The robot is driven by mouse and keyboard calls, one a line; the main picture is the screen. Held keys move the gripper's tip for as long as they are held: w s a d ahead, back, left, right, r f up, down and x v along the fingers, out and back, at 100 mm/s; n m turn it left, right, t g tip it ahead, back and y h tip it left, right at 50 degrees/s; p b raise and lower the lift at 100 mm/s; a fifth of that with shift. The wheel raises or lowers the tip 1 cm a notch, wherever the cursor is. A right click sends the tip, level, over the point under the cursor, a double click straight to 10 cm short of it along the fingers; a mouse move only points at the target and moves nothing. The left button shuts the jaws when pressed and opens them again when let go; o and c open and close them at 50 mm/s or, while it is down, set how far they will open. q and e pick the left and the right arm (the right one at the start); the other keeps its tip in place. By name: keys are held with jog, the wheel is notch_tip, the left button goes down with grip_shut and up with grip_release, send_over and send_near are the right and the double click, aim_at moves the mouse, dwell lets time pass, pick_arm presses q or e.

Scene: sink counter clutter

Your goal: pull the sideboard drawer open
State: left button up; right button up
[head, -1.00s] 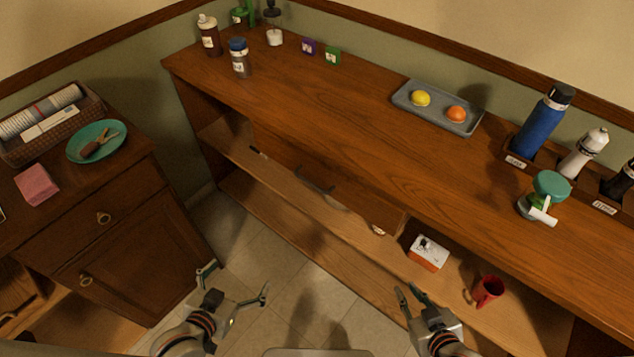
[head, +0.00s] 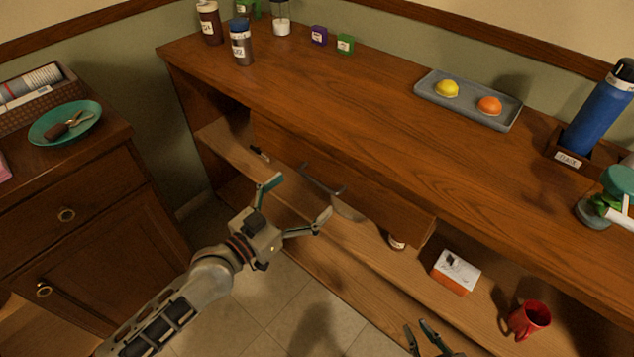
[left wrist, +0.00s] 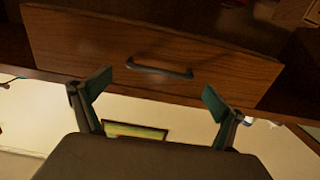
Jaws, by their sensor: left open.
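The sideboard drawer (head: 385,207) is a wooden front under the sideboard top, with a dark bar handle (head: 322,181). In the left wrist view the drawer front (left wrist: 95,48) faces the camera and its handle (left wrist: 160,71) lies between and beyond the fingertips. My left gripper (head: 296,202) is open and empty, just in front of and below the handle, apart from it; its fingers also show in the left wrist view (left wrist: 156,90). My right gripper (head: 422,338) shows only its finger ends at the bottom edge, too little to tell its state.
On the sideboard top (head: 300,105) stand bottles, a grey tray (head: 468,112) with a lemon and an orange, and a blue flask (head: 603,110). A white-and-orange box (head: 454,272) and a red mug (head: 529,320) are on the shelf below. A side cabinet (head: 90,230) stands left.

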aim_at(316, 181)
pick_arm(q)
jog(key=shift+x, duration=2.65)
jog(key=shift+f, duration=0.1)
jog(key=c, duration=1.3)
jog(key=shift+s, duration=0.1)
